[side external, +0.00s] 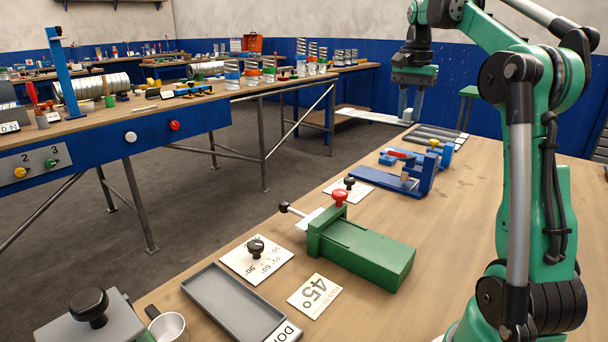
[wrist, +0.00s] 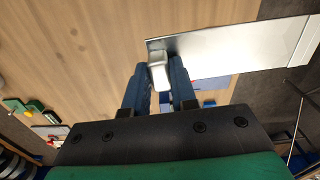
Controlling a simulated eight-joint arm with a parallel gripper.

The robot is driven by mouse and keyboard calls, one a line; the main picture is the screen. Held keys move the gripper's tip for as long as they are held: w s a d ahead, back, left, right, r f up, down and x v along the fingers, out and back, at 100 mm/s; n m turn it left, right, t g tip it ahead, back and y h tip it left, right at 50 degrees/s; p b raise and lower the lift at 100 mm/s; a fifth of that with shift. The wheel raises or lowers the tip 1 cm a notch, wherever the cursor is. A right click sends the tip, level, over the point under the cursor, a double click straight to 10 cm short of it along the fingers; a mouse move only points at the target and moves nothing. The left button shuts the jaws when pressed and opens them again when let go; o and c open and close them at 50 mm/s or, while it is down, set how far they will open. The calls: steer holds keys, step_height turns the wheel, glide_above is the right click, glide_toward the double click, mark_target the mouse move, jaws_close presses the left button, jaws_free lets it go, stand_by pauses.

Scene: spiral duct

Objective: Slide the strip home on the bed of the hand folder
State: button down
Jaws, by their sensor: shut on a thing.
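The strip is a thin, pale metal sheet. In the side external view the strip (side external: 368,116) sticks out level to the left from my gripper (side external: 411,108), in the air over the far end of the bench. In the wrist view my gripper (wrist: 162,74) is shut on a small whitish block at the near left end of the strip (wrist: 225,46). A green bench tool (side external: 365,248) with a red knob and a black-knobbed lever, apparently the hand folder, stands on the bench well nearer the camera. The strip is apart from it.
A blue bench tool (side external: 405,172) stands between the green tool and my gripper. Dark flat bars (side external: 436,138) lie below my gripper. Wood at right is clear.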

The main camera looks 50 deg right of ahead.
steer(key=shift+r, duration=0.65)
steer(key=shift+a, duration=0.1)
steer(key=m, duration=0.1)
glide_toward(381, 248)
steer(key=s, duration=0.5)
steer(key=shift+s+a, duration=0.15)
steer(key=shift+s, duration=0.1)
steer(key=shift+f, duration=3)
steer(key=shift+w+f, duration=0.2)
steer(key=shift+w, duration=2.4)
steer(key=shift+w, duration=0.1)
steer(key=shift+c, duration=0.4)
jaws_free()
